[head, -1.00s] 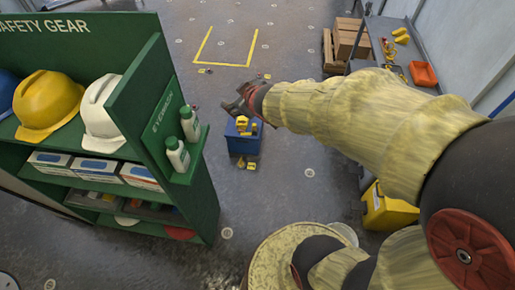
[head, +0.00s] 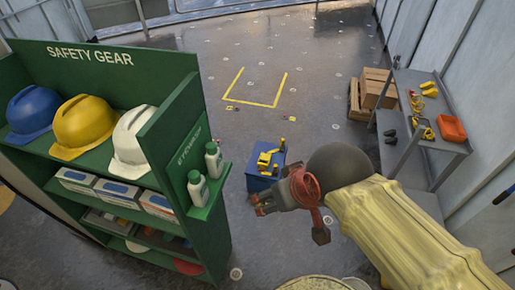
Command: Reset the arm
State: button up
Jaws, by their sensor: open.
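My gripper (head: 262,204) is at the end of my yellow-sleeved arm, which reaches in from the lower right of the head view. It is open, and I see nothing between its fingers. It shows just in front of a blue box (head: 262,182) that stands on the floor with yellow items on top. The gripper partly hides the lower part of that box. Whether the gripper touches the box I cannot tell.
A green safety gear shelf (head: 190,100) with helmets and bottles (head: 198,188) stands close on the left. The floor around a yellow taped square (head: 255,87) is mostly clear.

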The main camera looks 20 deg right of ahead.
notch_tip(320, 180, down, 22)
jog(key=b, duration=2.1)
jog(key=shift+r, duration=0.1)
